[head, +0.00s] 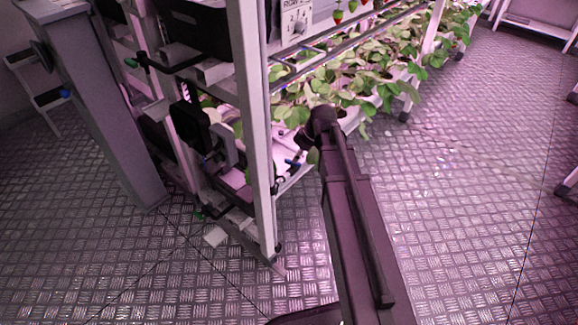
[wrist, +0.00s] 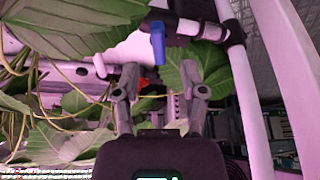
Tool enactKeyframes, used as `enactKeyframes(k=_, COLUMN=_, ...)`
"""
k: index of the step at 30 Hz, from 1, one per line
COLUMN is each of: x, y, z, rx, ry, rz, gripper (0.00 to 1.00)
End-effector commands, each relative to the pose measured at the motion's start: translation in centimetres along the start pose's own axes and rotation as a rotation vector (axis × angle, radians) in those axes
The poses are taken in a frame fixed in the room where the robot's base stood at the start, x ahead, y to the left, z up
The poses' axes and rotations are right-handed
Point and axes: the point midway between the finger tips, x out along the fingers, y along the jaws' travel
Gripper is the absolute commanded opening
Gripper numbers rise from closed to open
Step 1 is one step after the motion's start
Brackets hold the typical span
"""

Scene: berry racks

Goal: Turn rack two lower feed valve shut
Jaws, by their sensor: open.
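In the wrist view a blue valve lever (wrist: 158,44) points down from a dark fitting (wrist: 205,30) on a pipe near the top. My gripper (wrist: 160,76) is open below it, its two fingers apart. The lever shows above the gap between the fingertips, apart from both. A small red thing (wrist: 143,82) shows behind the gap; I cannot tell what it is. In the head view a small blue handle (head: 292,163) shows low at the rack's near end, close to my arm. I cannot make out my gripper there or read a rack number.
Leaves (wrist: 70,110) and thin stems crowd the fingers. A pale rack post (wrist: 240,80) stands close on the right. In the head view the rack post (head: 252,120) and plants (head: 350,90) border my arm. The metal floor (head: 470,180) is clear on the right.

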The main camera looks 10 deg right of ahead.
Motion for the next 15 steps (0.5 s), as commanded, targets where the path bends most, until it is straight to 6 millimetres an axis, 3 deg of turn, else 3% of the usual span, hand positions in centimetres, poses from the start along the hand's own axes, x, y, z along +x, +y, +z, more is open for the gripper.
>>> enactKeyframes(k=6, x=2.2, y=0.1, z=0.1, rx=0.0, ry=0.0, rz=0.0, gripper=0.54)
enactKeyframes(k=15, x=3.6, y=0.1, z=0.1, rx=0.002, ry=0.0, rz=0.001, gripper=0.54)
